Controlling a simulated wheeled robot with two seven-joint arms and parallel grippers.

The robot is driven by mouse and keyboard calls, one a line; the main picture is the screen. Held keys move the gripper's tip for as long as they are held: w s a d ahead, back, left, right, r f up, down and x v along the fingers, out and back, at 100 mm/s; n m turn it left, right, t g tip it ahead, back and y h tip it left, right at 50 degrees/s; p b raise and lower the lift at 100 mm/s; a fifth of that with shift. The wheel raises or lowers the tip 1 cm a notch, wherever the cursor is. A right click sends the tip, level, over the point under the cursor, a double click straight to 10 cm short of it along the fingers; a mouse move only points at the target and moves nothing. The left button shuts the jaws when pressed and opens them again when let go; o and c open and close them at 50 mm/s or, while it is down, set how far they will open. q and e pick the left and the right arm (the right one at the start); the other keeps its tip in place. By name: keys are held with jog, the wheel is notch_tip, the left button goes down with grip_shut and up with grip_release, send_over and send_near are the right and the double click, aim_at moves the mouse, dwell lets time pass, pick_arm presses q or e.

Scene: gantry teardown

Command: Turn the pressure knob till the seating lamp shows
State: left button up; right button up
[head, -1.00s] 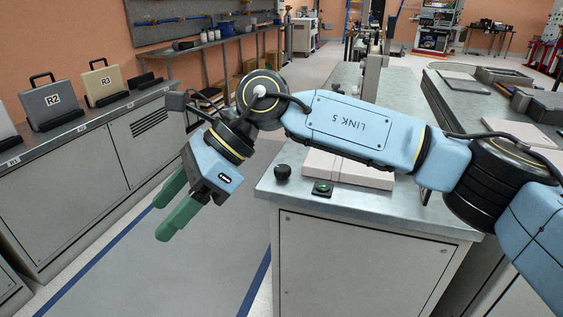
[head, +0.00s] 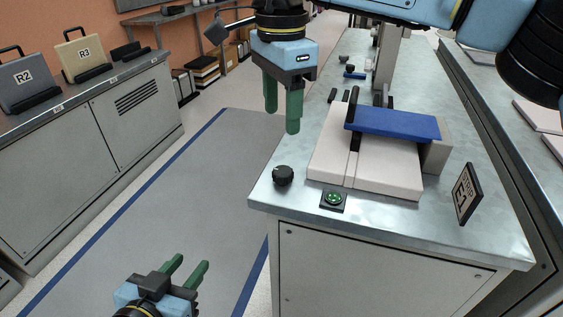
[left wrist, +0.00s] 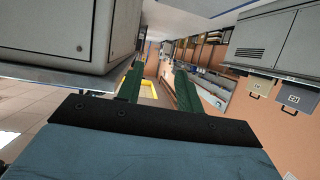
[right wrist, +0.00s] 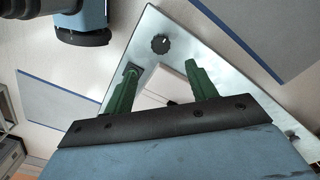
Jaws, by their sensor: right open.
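The black pressure knob (head: 283,176) stands on the near left corner of the metal bench top. It also shows in the right wrist view (right wrist: 160,44). The seating lamp (head: 333,199), a small green dome in a black square base, sits right of the knob; its dome looks green. My right gripper (head: 282,121) points down, fingers apart and empty, above and beyond the knob in the head view, not touching it. In the right wrist view the knob lies ahead between the fingertips (right wrist: 160,68). My left gripper (head: 192,261) is open and empty, low over the floor left of the bench.
A pale block (head: 385,176) with a blue bar (head: 392,123) across it lies behind the lamp. A small sign (head: 467,193) stands at the right. Cases R2 (head: 25,91) and R3 (head: 82,58) stand on the left counter. The floor between is clear.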

jog(key=b, duration=0.2)
send_over(282, 171)
notch_tip(282, 171, down, 6)
jog(key=shift+r, duration=0.25)
notch_tip(282, 171, down, 5)
jog(key=shift+f+b, duration=0.15)
jog(key=shift+b, duration=1)
pick_arm(q)
notch_tip(282, 171, up, 14)
jog(key=s+d+t+h, duration=0.1)
jog(key=d+t+h, duration=0.1)
jog(key=t, duration=0.9)
jog(key=shift+s+r+h, duration=0.2)
jog(key=shift+s+h, duration=0.05)
jog(key=shift+h, duration=0.65)
pick_arm(e)
jog(key=shift+f, duration=0.55)
jog(key=c, duration=1)
